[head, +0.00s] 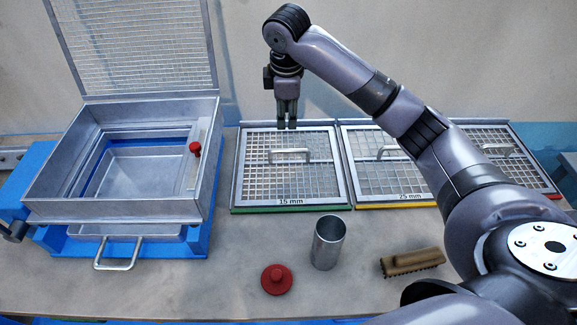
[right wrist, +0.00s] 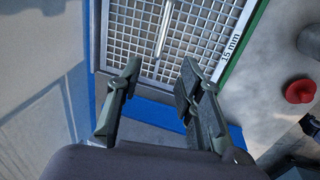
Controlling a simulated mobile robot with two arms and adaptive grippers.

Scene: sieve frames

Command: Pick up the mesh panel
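Three mesh panels lie in a row on the bench. The left one is the 15 mm panel (head: 338,185) with a green front edge, then the 25 mm panel (head: 393,196) with a yellow edge, then one with a red edge, partly behind my arm. My right gripper (head: 287,126) points down above the back of the 15 mm panel. In the right wrist view, my right gripper (right wrist: 160,68) is open and empty, and the 15 mm panel's handle (right wrist: 164,28) lies ahead, in line with the gap between its fingers. My left gripper is not in view.
A metal sieve box (head: 120,211) with a raised mesh lid (head: 140,45) stands on a blue base at left. A metal cup (head: 328,243), a red knobbed disc (head: 277,279) and a brush (head: 411,262) stand in front of the panels. A wall is behind.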

